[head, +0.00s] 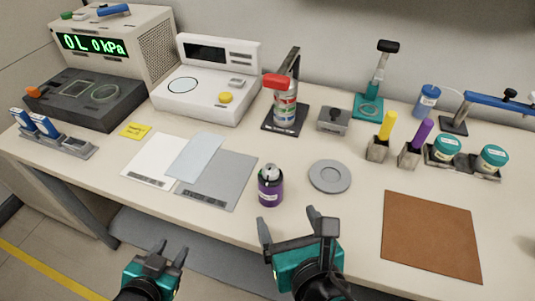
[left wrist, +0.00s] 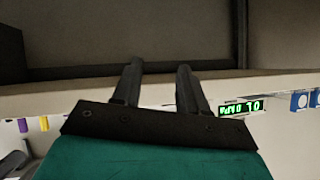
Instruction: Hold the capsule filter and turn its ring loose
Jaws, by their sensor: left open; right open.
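A small dark cylinder with a purple band (head: 270,187) stands upright near the table's front edge. It has a grey and white top and looks like the capsule filter; its ring cannot be made out clearly. My right gripper (head: 293,226) is open and empty, close in front of the cylinder and slightly to its right, not visibly touching it. My left gripper (head: 172,251) is open and empty, lower left, in front of the table edge. In the left wrist view its two fingers (left wrist: 158,78) are apart with nothing between them.
A grey round disc (head: 330,176) lies right of the cylinder, and a brown mat (head: 431,235) farther right. Grey and white sheets (head: 228,182) lie to the left.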

